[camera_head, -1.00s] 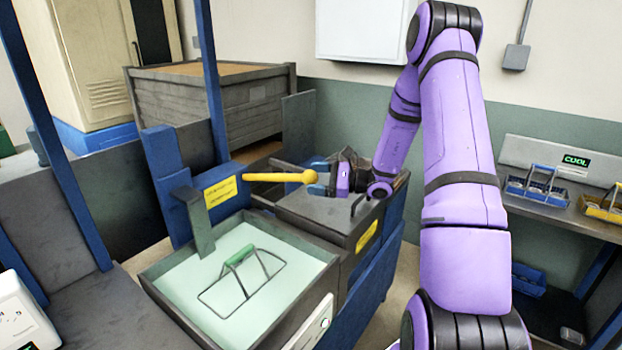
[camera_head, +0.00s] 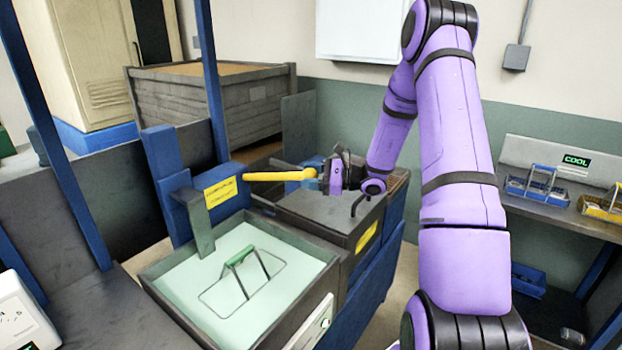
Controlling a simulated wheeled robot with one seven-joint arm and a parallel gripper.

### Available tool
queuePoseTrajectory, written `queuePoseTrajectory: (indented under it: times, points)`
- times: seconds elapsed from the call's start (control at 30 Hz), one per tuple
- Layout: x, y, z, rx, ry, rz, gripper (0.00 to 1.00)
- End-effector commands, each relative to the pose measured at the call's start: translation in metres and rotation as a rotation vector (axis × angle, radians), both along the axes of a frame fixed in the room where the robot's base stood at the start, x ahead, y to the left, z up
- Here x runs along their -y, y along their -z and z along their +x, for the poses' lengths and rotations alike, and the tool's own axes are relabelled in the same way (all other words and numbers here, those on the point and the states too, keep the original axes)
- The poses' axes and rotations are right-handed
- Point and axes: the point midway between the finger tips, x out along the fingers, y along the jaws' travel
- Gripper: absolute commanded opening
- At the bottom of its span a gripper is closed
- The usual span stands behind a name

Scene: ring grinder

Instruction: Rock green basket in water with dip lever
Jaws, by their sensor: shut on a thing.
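The green basket sits in the pale water of the open tank (camera_head: 150,283); its green handle (camera_head: 239,257) and thin wire frame show above or at the surface, and the rest is hidden under the water. The yellow dip lever (camera_head: 275,176) sticks out roughly level to the right from the blue dip unit (camera_head: 213,192). My gripper (camera_head: 316,174) is at the lever's right end and shut on it. The fingers are small and partly hidden at this distance.
A dark lidded box (camera_head: 320,207) lies under my gripper, behind the tank. Blue posts (camera_head: 211,80) stand at left.

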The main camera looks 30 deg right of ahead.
Motion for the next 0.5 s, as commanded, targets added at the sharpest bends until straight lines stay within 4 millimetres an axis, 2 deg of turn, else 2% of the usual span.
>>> queuePoseTrajectory:
  times: [0.27, 0.5]
  points:
    - [-0.007, -0.043, 0.017, -0.116, -0.005, -0.052, 0.08]
    - [-0.015, -0.087, 0.042, -0.213, 0.001, -0.085, 0.08]
